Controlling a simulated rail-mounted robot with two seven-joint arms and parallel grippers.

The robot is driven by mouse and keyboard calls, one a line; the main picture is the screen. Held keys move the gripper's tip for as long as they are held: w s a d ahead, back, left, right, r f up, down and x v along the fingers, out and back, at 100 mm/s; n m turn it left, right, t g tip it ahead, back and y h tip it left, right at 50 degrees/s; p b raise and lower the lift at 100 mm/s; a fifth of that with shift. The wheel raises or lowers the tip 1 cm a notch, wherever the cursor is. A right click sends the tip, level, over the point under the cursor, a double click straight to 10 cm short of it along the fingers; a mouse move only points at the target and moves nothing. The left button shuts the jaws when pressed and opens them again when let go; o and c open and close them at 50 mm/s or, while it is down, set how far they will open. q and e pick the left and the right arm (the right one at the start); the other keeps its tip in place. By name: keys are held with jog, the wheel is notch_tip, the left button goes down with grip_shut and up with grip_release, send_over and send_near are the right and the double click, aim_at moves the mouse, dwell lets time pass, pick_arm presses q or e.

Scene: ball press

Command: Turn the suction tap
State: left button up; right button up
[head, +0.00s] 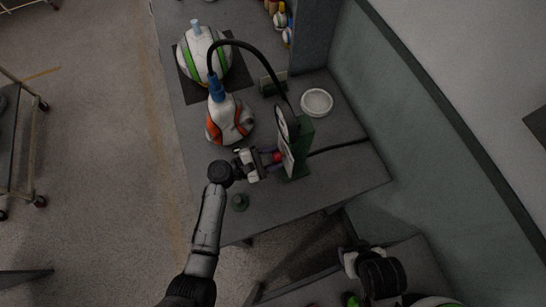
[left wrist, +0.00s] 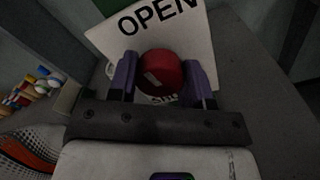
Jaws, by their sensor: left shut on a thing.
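The suction tap is a red round knob (head: 277,157) on the front of a green stand (head: 298,170). It also shows in the left wrist view (left wrist: 161,72), in front of a white plate (left wrist: 112,40). The plate reads OPEN at its top, tilted; lettering below the knob is mostly hidden. My left gripper (head: 269,158) is shut on the knob, with one purple finger on each side of it in the left wrist view (left wrist: 163,80). My right gripper (head: 350,262) is at the lower right of the head view, away from the tap; its fingers are unclear.
A white-and-orange ball (head: 229,122) with a blue fitting and black hose stands left of the stand. A white-and-green ball (head: 192,62) sits farther back on a dark mat. A white round dish (head: 317,101) lies behind the stand.

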pick_arm(q)
jog(key=shift+m+b, duration=0.55)
jog(key=shift+m, duration=0.25)
jog(key=o, duration=0.9)
jog(key=shift+a, duration=0.1)
